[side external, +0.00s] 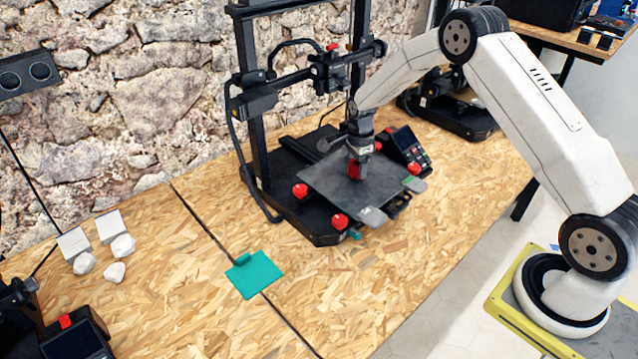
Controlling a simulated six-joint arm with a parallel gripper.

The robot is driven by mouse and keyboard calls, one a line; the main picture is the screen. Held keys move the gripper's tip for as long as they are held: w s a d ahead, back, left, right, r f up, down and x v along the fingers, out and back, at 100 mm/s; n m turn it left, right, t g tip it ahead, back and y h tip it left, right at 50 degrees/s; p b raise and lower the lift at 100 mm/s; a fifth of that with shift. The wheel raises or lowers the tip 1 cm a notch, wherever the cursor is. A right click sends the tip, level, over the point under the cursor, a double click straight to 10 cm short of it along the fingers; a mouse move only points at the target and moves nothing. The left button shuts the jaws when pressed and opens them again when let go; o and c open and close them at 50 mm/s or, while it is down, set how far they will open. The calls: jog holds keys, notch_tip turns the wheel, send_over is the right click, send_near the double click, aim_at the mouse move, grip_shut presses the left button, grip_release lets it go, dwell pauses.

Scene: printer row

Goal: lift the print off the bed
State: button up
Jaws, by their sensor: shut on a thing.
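A small red print (354,170) is at the middle of the dark grey bed (325,183) of the black printer. My gripper (358,161) points down over the bed and is shut on the red print. The gripper hides part of the print. I cannot tell whether the underside of the print touches the bed or is slightly above it.
The printer's black frame (250,90) and print head (330,68) stand behind the gripper. Red knobs (340,221) sit at the bed's corners. A teal tray (255,275) lies on the wooden table, with bare wood around it. Several white pieces (122,246) lie at left.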

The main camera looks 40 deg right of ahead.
jog(key=shift+r, duration=0.4)
jog(key=s+a+r, duration=0.2)
jog(key=s+r, duration=0.9)
jog(key=s, duration=0.2)
jog(key=shift+s+a+r, duration=0.3)
jog(key=shift+s+a, duration=0.05)
jog(key=shift+a, duration=0.1)
